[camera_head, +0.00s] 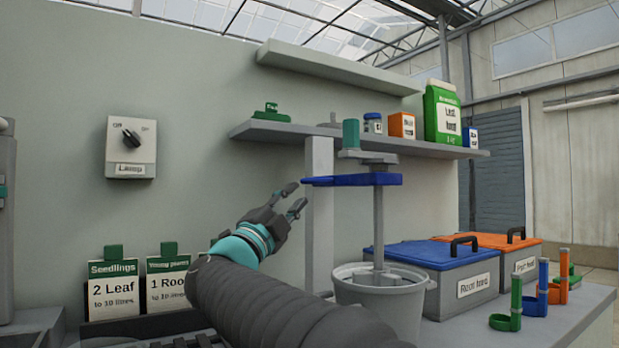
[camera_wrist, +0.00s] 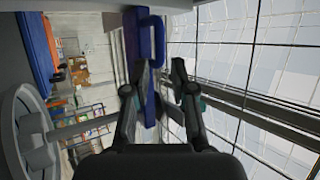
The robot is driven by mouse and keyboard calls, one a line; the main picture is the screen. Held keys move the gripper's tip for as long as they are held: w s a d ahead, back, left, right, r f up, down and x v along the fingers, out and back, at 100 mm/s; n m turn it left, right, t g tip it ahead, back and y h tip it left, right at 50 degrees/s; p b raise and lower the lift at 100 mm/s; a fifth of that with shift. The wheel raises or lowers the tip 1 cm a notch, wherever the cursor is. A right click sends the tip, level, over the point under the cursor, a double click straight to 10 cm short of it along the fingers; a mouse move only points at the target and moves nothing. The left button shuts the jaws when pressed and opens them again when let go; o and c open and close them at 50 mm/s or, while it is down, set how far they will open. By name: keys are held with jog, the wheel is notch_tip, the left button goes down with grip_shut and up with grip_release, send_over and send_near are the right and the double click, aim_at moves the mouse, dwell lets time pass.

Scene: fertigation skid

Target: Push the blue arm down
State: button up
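The blue arm (camera_head: 365,179) is a flat bar, roughly level, above a grey bucket (camera_head: 385,298). A vertical grey rod (camera_head: 378,225) runs from it down into the bucket. Its narrower left end lies in front of a grey post (camera_head: 320,225). My gripper (camera_head: 297,197) is at the left of that end, its fingers apart and nothing seen held. In the wrist view the blue arm (camera_wrist: 158,42) reaches in from the top, beside and partly behind the left finger of my gripper (camera_wrist: 161,80). I cannot tell whether they touch.
A shelf (camera_head: 400,146) with a green carton (camera_head: 442,112) and small containers is above. A blue-lidded box (camera_head: 435,255) and an orange-lidded box (camera_head: 490,240) stand right of the bucket.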

aim_at(308, 183)
jog(key=p+x, duration=0.1)
jog(key=x, duration=0.6)
jog(key=shift+w+d+r, duration=0.1)
jog(key=shift+w, duration=0.1)
grip_shut()
